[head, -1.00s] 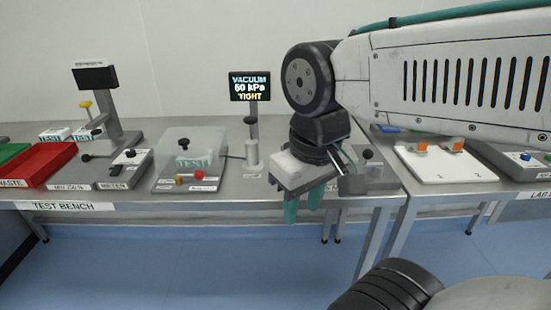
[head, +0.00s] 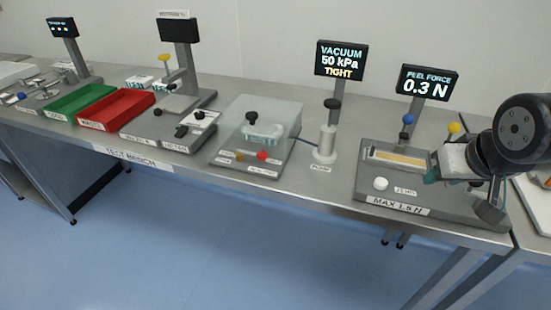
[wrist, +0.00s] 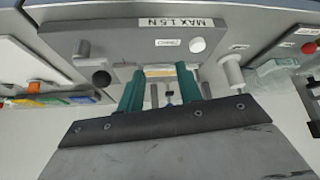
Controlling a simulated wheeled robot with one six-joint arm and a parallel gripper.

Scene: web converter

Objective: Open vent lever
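A clear-lidded vacuum chamber (head: 258,125) with a black lid knob stands on the test bench in the head view. A red knob (head: 262,155) and a small yellow-orange knob (head: 239,156) sit on its front edge; their labels are too small to read, so I cannot tell which is the vent lever. In the wrist view the red knob (wrist: 309,47) shows at the far right. My gripper (head: 434,174) is to the right of the chamber, over the peel-force station. Its teal fingers are apart and empty in the wrist view (wrist: 158,78).
A pump post (head: 326,143) stands between the chamber and the peel station (head: 395,198). The vacuum display (head: 341,60) reads 50 kPa TIGHT; the peel display (head: 427,82) reads 0.3 N. A red tray (head: 115,110) lies left. The bench front edge is clear.

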